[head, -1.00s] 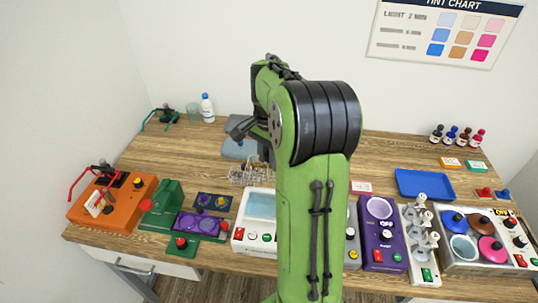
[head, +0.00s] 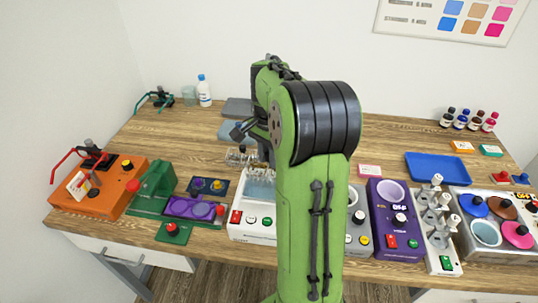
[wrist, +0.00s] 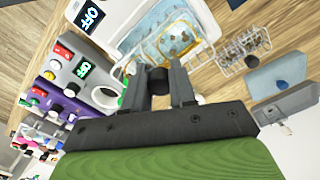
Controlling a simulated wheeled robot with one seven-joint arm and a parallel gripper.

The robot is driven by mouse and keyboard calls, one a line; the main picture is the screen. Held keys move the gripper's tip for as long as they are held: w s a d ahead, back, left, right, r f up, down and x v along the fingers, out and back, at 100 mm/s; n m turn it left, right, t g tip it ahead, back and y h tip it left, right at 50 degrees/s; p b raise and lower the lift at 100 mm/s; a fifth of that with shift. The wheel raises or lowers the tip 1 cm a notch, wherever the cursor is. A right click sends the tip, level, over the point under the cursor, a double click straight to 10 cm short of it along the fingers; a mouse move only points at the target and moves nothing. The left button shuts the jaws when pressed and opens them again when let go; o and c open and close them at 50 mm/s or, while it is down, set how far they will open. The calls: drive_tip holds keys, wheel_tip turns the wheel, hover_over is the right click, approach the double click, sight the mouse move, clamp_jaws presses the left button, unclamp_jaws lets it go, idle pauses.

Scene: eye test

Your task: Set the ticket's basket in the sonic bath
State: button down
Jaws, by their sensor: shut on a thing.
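The sonic bath (head: 252,222) is a white unit with a pale blue basin, partly hidden by my arm in the head view. In the wrist view its rim (wrist: 124,44) and display reading OFF show at the top. My gripper (wrist: 159,76) is shut on the black knob of a wire basket (wrist: 180,44) with a yellowish frame and small pieces inside. This basket overlaps the basin; I cannot tell whether it hangs above it or sits in it. A second wire basket (wrist: 243,47) with small pieces stands on the table to the right, also in the head view (head: 238,156).
A blue pad (wrist: 277,76) lies beside the second basket. A grey unit (head: 357,228) and a purple unit (head: 395,222) stand right of the bath, a green stand (head: 152,190) and an orange unit (head: 98,192) left. A small card (head: 77,184) on the orange unit is unreadable.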

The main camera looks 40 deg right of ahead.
drive_tip(key=shift+f+b, duration=4.25)
drive_tip(key=shift+f, duration=1.1)
drive_tip(key=shift+f, duration=0.25)
drive_tip(key=c, duration=0.8)
unclamp_jaws()
drive_tip(key=shift+c, duration=0.2)
drive_tip(key=shift+o, duration=0.4)
drive_tip(key=shift+o, duration=1.2)
wheel_tip(320, 180, up, 6)
drive_tip(key=p, duration=0.5)
drive_tip(key=shift+r, duration=0.1)
